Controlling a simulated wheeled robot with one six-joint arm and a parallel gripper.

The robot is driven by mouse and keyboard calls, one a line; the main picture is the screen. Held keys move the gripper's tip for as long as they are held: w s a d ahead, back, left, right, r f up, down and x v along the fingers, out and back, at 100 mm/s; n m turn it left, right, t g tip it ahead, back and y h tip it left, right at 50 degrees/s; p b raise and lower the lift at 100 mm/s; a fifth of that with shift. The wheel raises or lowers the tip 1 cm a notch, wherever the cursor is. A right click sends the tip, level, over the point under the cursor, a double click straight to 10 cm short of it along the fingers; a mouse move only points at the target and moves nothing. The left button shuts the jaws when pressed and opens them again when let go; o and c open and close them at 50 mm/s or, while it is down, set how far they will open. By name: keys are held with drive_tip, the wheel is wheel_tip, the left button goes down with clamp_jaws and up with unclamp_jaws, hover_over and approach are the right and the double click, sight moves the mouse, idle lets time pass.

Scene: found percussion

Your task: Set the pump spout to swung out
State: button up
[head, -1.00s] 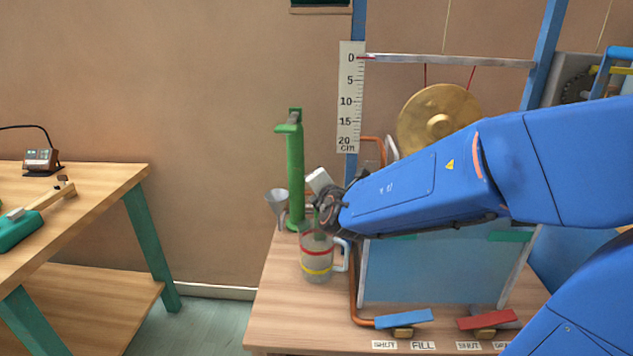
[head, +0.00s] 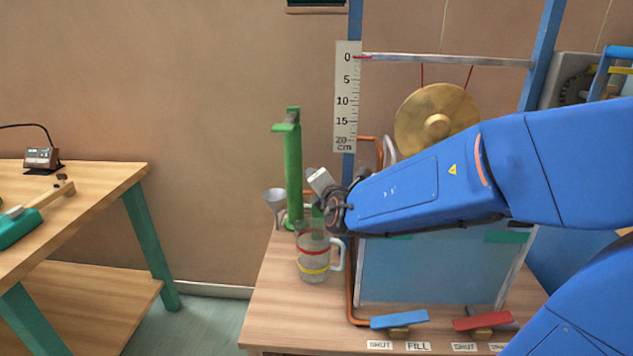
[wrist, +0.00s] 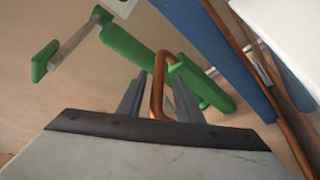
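The green pump (head: 293,165) stands upright at the back left of the bench; in the wrist view its green body (wrist: 140,55) runs diagonally. A bent copper pipe, seemingly the spout (wrist: 157,92), shows between the fingers of my gripper (wrist: 159,78). The fingers are apart, with a gap visible on the left of the pipe; I cannot tell whether the right finger touches it. In the head view my wrist hides the fingers and most of the spout, so its swing angle is unclear there.
A clear jug (head: 314,262) with red and yellow bands stands just below my wrist. A funnel (head: 274,199) is left of the pump. A gong (head: 437,120), a ruler (head: 346,100) and a blue-sided tank (head: 430,272) are close by. Blue (head: 399,319) and red (head: 482,318) levers sit in front.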

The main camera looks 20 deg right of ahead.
wheel_tip(320, 180, up, 10)
drive_tip(key=shift+r, duration=0.1)
idle(0.6)
